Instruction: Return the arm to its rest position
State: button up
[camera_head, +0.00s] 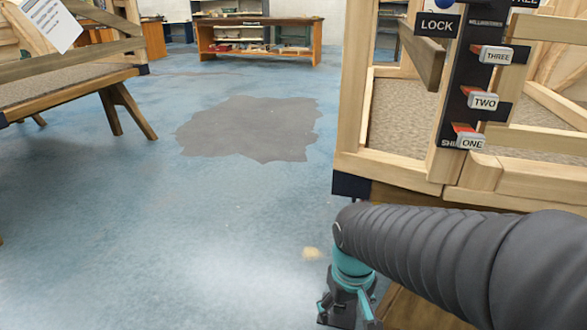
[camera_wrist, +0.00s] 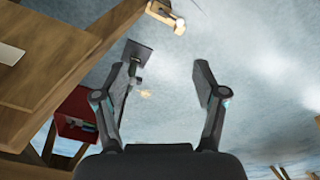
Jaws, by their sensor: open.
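My gripper (camera_head: 346,305) hangs low at the bottom of the head view, over the blue floor and beside the wooden frame on the right. My dark ribbed arm reaches to it from the lower right. In the wrist view my gripper (camera_wrist: 170,85) has its two fingers spread wide apart, with only floor showing between them. It is open and empty.
A wooden frame (camera_head: 400,172) at the right carries a black panel with LOCK, THREE, TWO and ONE labels (camera_head: 484,101). A wooden bench (camera_head: 60,85) stands left. A shelf unit (camera_head: 258,40) stands far back. The floor (camera_head: 150,220) between has a flat grey patch (camera_head: 250,127).

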jog(key=s+d+r+m+t+p, duration=0.1)
jog(key=s+d+r+t, duration=0.1)
jog(key=r, duration=0.4)
jog(key=s+d+r+m+t+p, duration=0.1)
jog(key=s+d+r+t+p, duration=0.1)
jog(key=r, duration=0.5)
jog(key=shift+s+d+r+m+t, duration=0.2)
jog(key=shift+s+d+m+t, duration=0.15)
jog(key=shift+s+d, duration=0.55)
